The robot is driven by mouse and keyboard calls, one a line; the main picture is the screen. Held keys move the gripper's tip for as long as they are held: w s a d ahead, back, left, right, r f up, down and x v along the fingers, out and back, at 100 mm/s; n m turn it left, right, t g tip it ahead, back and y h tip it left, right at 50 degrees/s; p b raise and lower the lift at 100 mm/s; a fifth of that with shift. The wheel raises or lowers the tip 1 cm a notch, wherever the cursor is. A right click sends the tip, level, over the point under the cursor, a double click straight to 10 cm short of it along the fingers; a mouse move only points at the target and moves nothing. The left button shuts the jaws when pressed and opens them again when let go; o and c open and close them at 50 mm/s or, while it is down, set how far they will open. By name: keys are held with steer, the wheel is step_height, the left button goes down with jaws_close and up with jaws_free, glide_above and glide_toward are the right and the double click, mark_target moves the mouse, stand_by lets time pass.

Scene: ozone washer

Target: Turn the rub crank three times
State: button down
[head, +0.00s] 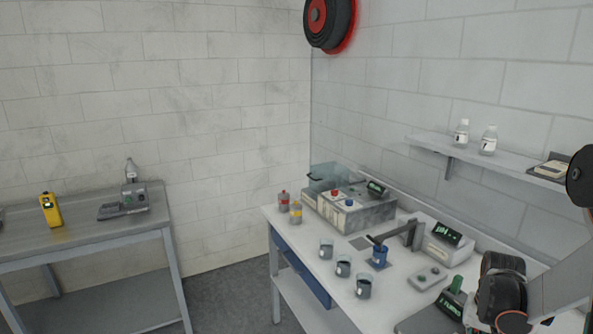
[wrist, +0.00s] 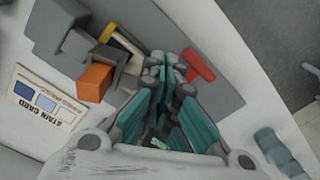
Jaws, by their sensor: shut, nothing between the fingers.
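In the wrist view my gripper (wrist: 165,68) is shut and empty, its teal-padded fingers together. It is over or beside a grey device (wrist: 215,90) with an orange block (wrist: 95,83) and a cylinder with a yellow end (wrist: 108,34). A red bar (wrist: 198,65), which may be the rub crank's handle, lies just right of the fingertips. I cannot tell whether the fingers touch it. The fingers hide part of the device. In the head view my arm covers the bench's lower right, and the crank cannot be made out there.
A stain card (wrist: 45,98) lies left of the device. A shelf (head: 490,162) holds bottles above. Floor (head: 240,290) shows left of the bench.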

steer(key=shift+w+d, duration=0.3)
steer(key=shift+w, duration=0.25)
steer(key=shift+w+d, duration=0.3)
steer(key=shift+w, duration=0.2)
steer(key=shift+w+d+b, duration=0.35)
steer(key=shift+w+d, duration=0.45)
steer(key=shift+d, duration=0.15)
steer(key=shift+w+d, duration=0.25)
steer(key=shift+d, duration=0.35)
steer(key=shift+w+d, duration=0.2)
steer(key=shift+d, duration=0.35)
